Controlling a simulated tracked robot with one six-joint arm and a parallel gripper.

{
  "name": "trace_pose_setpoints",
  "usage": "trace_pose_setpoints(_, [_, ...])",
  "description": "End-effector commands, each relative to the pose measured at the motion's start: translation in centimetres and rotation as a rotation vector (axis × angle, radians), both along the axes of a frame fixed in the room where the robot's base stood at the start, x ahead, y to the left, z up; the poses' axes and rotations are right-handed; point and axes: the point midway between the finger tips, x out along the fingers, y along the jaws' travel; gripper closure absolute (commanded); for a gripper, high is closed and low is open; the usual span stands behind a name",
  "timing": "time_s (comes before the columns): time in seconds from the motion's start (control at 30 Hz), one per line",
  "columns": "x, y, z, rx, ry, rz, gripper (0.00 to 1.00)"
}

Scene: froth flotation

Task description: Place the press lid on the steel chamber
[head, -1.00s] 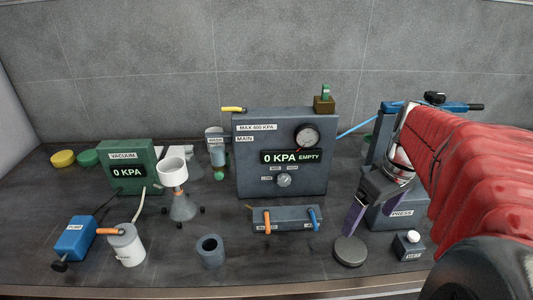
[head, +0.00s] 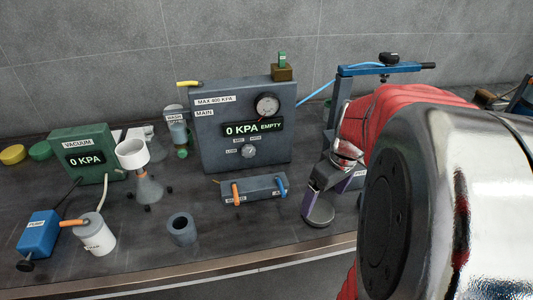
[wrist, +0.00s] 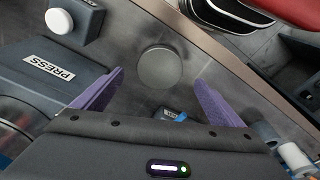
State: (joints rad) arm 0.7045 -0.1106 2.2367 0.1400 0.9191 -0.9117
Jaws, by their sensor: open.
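The press lid, a flat round grey disc (head: 319,214), lies on the bench near its front edge; the wrist view also shows it (wrist: 160,67). The hollow dark grey cylinder (head: 181,231), which looks like the steel chamber, stands upright with its top open, well left of the lid. My gripper (head: 314,198) is open, with purple fingers, just above the lid. In the wrist view, the fingertips (wrist: 157,77) are spread on either side of the lid, not touching it visibly. The exact height between fingers and lid is unclear.
The press (wrist: 50,72) with its blue frame (head: 385,70) stands right of the lid, partly hidden by my arm. A white-capped block (wrist: 60,20) is beside it. A valve block (head: 252,190) and main pressure panel (head: 240,150) stand behind. The bench edge (head: 250,262) is close.

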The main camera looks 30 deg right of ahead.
Motion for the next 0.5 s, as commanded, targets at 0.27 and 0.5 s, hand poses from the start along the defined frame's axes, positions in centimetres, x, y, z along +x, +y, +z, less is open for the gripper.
trace_pose_setpoints(0.27, [0.0,0.0,-0.3,-0.001,0.0,0.0,0.09])
trace_pose_setpoints(0.5, [0.1,0.1,-1.3,0.003,0.003,0.0,0.09])
